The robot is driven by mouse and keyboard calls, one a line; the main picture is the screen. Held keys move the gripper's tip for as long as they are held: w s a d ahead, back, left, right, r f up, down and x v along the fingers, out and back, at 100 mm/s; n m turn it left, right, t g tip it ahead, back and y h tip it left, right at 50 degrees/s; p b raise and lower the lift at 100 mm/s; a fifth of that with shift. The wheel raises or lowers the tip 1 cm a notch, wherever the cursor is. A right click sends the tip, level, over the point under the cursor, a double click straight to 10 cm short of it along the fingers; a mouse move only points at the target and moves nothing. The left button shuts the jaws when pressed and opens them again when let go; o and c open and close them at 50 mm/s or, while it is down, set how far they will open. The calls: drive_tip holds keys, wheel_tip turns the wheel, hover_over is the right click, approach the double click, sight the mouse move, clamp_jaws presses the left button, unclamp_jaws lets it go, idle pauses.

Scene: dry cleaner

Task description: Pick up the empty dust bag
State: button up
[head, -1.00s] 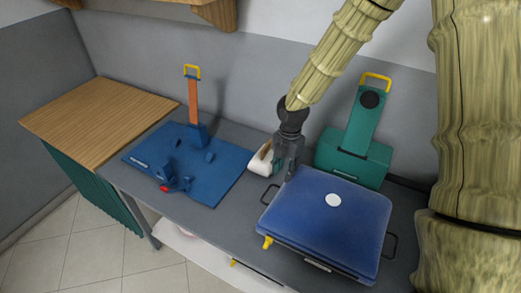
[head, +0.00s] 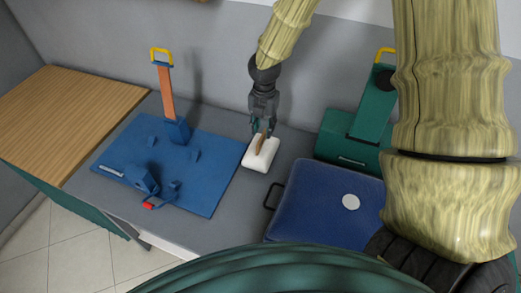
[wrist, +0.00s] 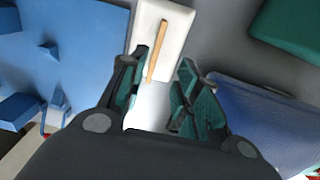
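A white, rounded block-like thing with a tan strip along its top (head: 262,155) lies on the grey table in the head view. It looks most like the dust bag, but I cannot tell for certain. It also shows in the wrist view (wrist: 165,50), running from the top edge down between my fingers. My gripper (head: 262,130) points down over its far end. In the wrist view my gripper (wrist: 163,78) has its two fingers apart, one toward each side of the white thing. I cannot tell whether they touch it.
A blue mat (head: 215,190) with an upright orange post and blue parts lies to the left. A green stand (head: 345,150) and a blue padded case (head: 320,205) with a white disc stand to the right. A wooden-topped cabinet (head: 70,110) is at far left.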

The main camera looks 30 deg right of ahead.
sight(261, 137)
drive_tip(key=w+f, duration=0.2)
drive_tip(key=f, duration=0.1)
drive_tip(key=shift+w+a, duration=0.1)
drive_tip(key=shift+w, duration=0.1)
drive_tip(key=shift+s+f+p, duration=0.5)
drive_tip(key=shift+s+p, duration=0.3)
drive_tip(key=shift+s, duration=0.05)
drive_tip(key=shift+s+f, duration=0.1)
drive_tip(key=shift+f, duration=0.25)
drive_tip(key=f, duration=0.1)
drive_tip(key=w+f+p, duration=0.1)
drive_tip(key=shift+f, duration=0.35)
drive_tip(key=shift+s, duration=0.3)
drive_tip(key=shift+w+f, duration=0.15)
drive_tip(key=c, duration=0.3)
clamp_jaws()
